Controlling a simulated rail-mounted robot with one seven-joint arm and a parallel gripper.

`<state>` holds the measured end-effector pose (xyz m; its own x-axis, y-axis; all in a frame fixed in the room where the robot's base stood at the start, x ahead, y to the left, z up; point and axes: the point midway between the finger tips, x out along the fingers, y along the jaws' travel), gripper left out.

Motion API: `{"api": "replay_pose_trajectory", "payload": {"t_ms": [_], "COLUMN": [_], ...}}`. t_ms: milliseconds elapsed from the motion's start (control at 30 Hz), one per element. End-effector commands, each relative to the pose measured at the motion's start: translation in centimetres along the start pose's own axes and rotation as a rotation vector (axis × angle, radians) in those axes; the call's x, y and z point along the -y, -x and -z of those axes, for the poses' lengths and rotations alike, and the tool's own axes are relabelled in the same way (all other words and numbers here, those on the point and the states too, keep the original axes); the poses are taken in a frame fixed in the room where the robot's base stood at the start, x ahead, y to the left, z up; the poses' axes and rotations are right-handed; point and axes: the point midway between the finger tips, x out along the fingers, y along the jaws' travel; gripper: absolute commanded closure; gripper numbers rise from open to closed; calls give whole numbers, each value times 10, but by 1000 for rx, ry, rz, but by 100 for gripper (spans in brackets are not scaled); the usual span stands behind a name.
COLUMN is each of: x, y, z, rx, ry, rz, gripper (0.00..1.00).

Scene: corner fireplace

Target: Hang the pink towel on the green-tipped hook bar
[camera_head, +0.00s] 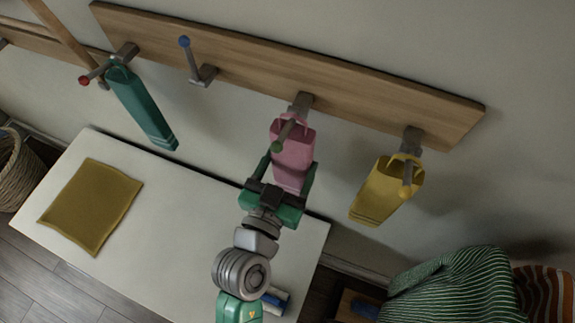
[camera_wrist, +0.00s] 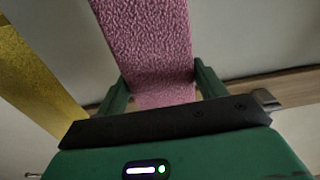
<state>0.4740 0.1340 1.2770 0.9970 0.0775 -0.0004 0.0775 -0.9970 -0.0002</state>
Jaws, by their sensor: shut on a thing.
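The pink towel (camera_head: 293,172) is below the wall board, its upper end at the green-tipped hook bar (camera_head: 285,143). The bar comes out from a grey bracket, and its green tip shows in front of the towel. The towel's top looks like an open fold around the bar; whether it rests on the bar I cannot tell. My gripper (camera_head: 289,164) is shut on the towel from below, one green finger on each side. In the wrist view the towel (camera_wrist: 150,45) runs up between the fingers, and its upper end is out of frame.
A yellow towel (camera_head: 378,198) hangs on the bar at right, a teal towel (camera_head: 142,108) on the red-tipped bar at left. The blue-tipped bar (camera_head: 189,60) is bare. A white bench (camera_head: 165,205) below holds a folded mustard cloth (camera_head: 92,205). Striped cloth (camera_head: 455,290) is lower right.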

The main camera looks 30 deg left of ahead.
Motion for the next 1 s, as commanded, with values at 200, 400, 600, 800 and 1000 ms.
{"api": "replay_pose_trajectory", "payload": {"t_ms": [200,400,600,800,1000], "x": [0,1,1,1,1], "y": [0,0,0,0,0], "z": [1,0,1,1,1], "rx": [-1,-2,-2,-1,-1], "ry": [0,0,0,0,0], "rz": [0,1,1,1,1], "gripper": [58,58,58,58,20]}}
